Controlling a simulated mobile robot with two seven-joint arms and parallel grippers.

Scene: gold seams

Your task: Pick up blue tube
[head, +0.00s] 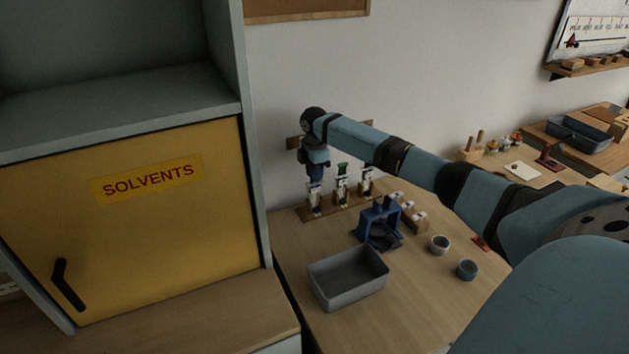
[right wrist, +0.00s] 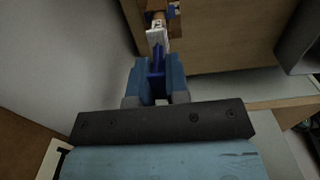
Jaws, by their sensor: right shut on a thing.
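My right gripper (head: 316,176) points down at the left end of the tube rack. It is shut on the blue tube (head: 314,199), holding it upright by its upper part. In the right wrist view the blue tube (right wrist: 156,72) sits between my two fingers (right wrist: 156,82), with a white label beyond them. I cannot tell whether its lower end is clear of the rack. A green-topped tube (head: 342,171) and a brown-topped tube (head: 367,175) stand upright in the wooden rack (head: 335,212) to its right. My left gripper is not in view.
A grey bin (head: 345,292), a blue stand (head: 378,225) and two small cups (head: 440,244) (head: 467,269) are on the wooden table. A yellow solvents cabinet (head: 130,220) stands close on the left. The wall is right behind the rack.

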